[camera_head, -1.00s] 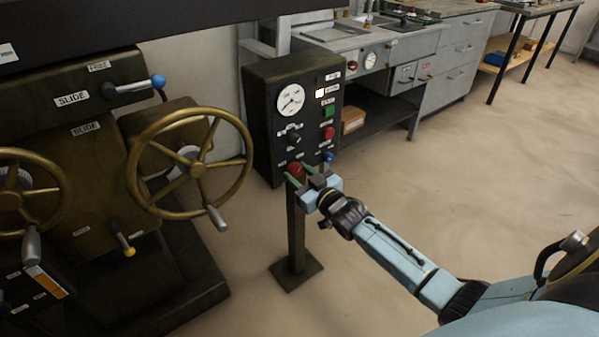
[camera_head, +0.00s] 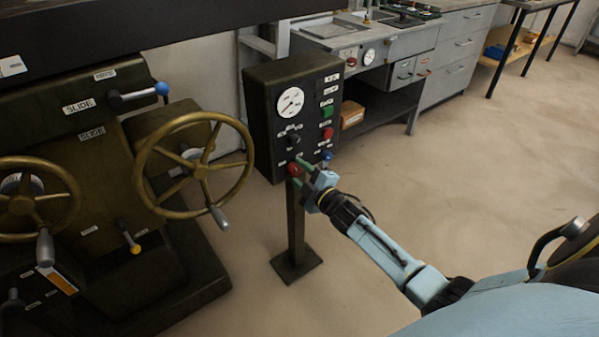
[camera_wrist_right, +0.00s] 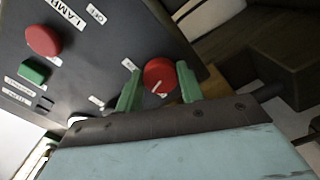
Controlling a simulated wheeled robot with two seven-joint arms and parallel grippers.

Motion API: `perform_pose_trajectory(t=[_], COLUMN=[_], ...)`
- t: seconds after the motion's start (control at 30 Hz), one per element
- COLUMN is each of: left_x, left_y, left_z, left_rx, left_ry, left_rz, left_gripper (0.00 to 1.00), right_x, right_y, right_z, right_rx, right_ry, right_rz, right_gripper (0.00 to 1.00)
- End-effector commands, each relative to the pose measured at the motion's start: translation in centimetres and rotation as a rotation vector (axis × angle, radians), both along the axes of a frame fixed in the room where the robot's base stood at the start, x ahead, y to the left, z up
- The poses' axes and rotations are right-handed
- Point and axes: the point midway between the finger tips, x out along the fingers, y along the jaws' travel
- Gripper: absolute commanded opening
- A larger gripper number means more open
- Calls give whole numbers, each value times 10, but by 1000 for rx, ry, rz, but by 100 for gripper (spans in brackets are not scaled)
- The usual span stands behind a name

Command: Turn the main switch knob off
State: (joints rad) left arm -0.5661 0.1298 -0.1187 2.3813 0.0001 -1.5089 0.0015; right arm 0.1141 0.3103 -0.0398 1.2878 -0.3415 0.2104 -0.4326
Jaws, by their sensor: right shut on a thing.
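The red round main switch knob (camera_head: 293,169) is at the lower left of the dark control box (camera_head: 262,125). It also shows in the right wrist view (camera_wrist_right: 160,75), with a white pointer line on its face. My right gripper (camera_head: 300,172) reaches it from the lower right. In the right wrist view its green fingers (camera_wrist_right: 158,88) stand on either side of the knob and are shut on it. The knob's contact edges are partly hidden by the fingers. My left gripper is not in view.
A gauge (camera_head: 290,102), a black knob (camera_head: 293,139), green (camera_head: 327,112) and red (camera_head: 327,133) buttons and a blue knob (camera_head: 327,155) share the panel. A brass handwheel (camera_head: 247,150) stands close on the left. The floor to the right is clear.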

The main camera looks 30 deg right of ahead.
Motion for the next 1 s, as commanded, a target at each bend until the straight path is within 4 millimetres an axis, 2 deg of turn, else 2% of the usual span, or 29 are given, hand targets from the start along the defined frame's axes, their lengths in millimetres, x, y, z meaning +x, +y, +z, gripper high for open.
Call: perform_pose_trajectory(t=[0.2,0.5,1.0], left_x=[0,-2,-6], left_y=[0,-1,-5], left_z=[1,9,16], left_rx=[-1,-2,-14], left_ry=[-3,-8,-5], left_rz=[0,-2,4], left_gripper=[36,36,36], right_x=[0,0,0], right_y=[0,0,0], right_z=[-1,0,0], right_rx=[-194,-394,-507], right_ry=[-14,-31,-39], right_rz=[0,-1,0], right_gripper=[15,15,15])
